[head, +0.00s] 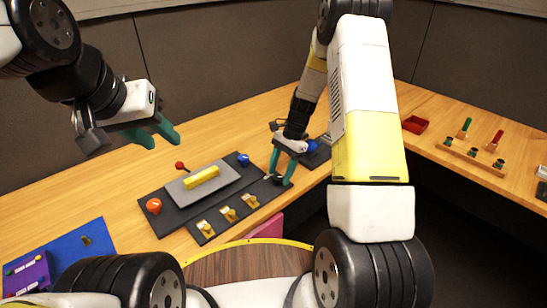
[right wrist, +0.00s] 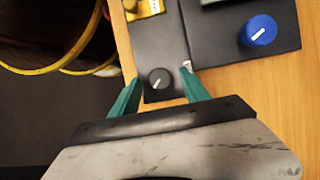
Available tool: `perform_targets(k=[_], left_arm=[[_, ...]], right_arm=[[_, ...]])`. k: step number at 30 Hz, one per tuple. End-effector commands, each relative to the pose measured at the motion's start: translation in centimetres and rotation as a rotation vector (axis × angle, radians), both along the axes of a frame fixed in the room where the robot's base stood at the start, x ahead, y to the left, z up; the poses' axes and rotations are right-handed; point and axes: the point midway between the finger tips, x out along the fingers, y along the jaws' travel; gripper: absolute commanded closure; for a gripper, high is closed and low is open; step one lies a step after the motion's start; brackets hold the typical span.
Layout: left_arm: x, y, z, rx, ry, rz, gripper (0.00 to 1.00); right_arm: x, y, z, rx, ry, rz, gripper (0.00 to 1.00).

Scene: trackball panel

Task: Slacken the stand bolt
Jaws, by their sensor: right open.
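My right gripper (head: 279,181) is open over the right end of the dark control panel (head: 160,222). In the right wrist view its two green fingertips (right wrist: 160,76) stand on either side of a small dark round knob (right wrist: 159,80) with a pale pointer line. The knob sits on the end of the panel's front strip. I cannot tell whether the fingers touch it, or whether it is the stand bolt; no other bolt shows clearly. A small pale piece (right wrist: 187,65) is by the right fingertip. My left gripper (head: 163,141) is open and empty, raised above the table.
The panel bears a grey plate with a yellow bar (head: 202,178), an orange knob (head: 154,206), a blue knob (head: 243,159), a red-tipped lever (head: 180,166) and yellow switches (head: 227,213). A blue board (head: 60,257) lies left. A red tray (head: 415,124) and pegged board are right.

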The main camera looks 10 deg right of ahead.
Motion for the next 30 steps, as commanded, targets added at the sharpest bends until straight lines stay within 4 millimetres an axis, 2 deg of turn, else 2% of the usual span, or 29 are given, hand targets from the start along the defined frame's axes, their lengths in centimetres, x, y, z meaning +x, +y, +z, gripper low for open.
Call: perform_targets(k=[8,11,15,17,30], left_arm=[[0.0,0.0,0.0,0.0,0.0,0.0,0.64],[0.0,0.0,0.0,0.0,0.0,0.0,0.64],[0.0,0.0,0.0,0.0,0.0,0.0,0.64],[0.0,0.0,0.0,0.0,0.0,0.0,0.64],[0.0,0.0,0.0,0.0,0.0,0.0,0.64]], right_arm=[[-0.04,0.09,-0.23,0.0,-0.001,0.0,0.46],[-0.03,0.09,-0.22,0.0,-0.001,0.0,0.62],[-0.03,0.07,-0.21,0.0,-0.001,0.0,0.89],[-0.03,0.07,-0.21,0.0,-0.001,0.0,1.0],[0.12,0.13,-0.19,0.0,-0.003,0.084,1.0]])
